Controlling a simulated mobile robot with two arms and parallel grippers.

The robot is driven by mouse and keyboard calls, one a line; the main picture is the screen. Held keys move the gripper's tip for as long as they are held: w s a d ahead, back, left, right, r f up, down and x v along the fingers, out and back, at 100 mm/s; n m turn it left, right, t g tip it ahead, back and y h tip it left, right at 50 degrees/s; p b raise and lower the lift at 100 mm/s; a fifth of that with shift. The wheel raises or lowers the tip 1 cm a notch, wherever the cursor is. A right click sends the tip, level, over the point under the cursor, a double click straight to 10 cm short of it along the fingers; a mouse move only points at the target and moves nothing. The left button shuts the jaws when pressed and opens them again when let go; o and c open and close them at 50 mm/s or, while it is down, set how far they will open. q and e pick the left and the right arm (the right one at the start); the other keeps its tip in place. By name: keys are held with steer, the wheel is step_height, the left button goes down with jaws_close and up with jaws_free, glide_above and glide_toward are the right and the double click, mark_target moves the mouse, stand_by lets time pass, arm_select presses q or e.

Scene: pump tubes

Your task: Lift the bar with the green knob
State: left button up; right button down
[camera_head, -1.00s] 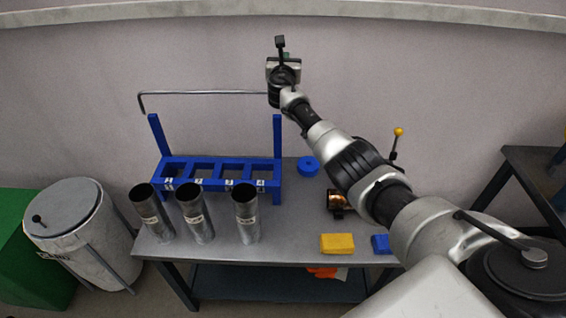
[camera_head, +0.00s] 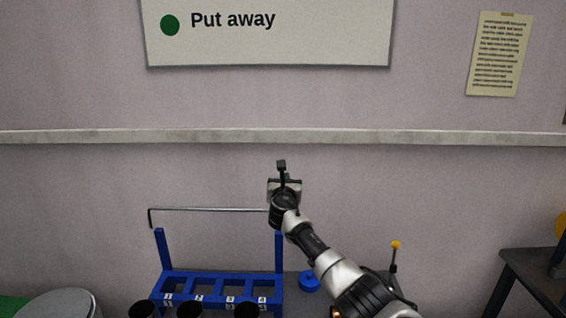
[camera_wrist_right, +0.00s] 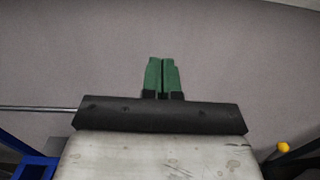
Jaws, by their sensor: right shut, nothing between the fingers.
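The bar (camera_head: 210,209) is a thin grey rod, roughly level, above the blue rack (camera_head: 220,272). Its left end bends down beside the top of the rack's left post; I cannot tell what supports it. Its right end is hidden behind my right arm. The rod also shows at the left of the right wrist view (camera_wrist_right: 38,108). I see no green knob for certain. My right gripper (camera_head: 281,166) is above the rack's right post, pointing up. Its two green fingers (camera_wrist_right: 162,62) are shut together and empty. My left gripper is out of view.
Several dark tubes (camera_head: 247,310) stand before the rack, cut off by the frame edge. A blue ring (camera_head: 309,282) lies right of it, and a yellow-knobbed lever (camera_head: 395,245) stands farther right. A "Put away" sign (camera_head: 265,32) with a green dot hangs above.

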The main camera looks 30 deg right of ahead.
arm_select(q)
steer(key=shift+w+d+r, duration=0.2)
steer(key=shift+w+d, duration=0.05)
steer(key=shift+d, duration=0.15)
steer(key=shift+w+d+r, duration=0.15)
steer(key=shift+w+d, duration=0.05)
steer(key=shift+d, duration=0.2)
arm_select(e)
step_height(320, 180, up, 6)
steer(key=s+a, duration=0.1)
steer(key=s, duration=0.1)
steer(key=shift+s+a, duration=0.25)
steer(key=shift+a, duration=0.05)
steer(key=shift+s+a+r, duration=0.1)
steer(key=shift+r, duration=0.1)
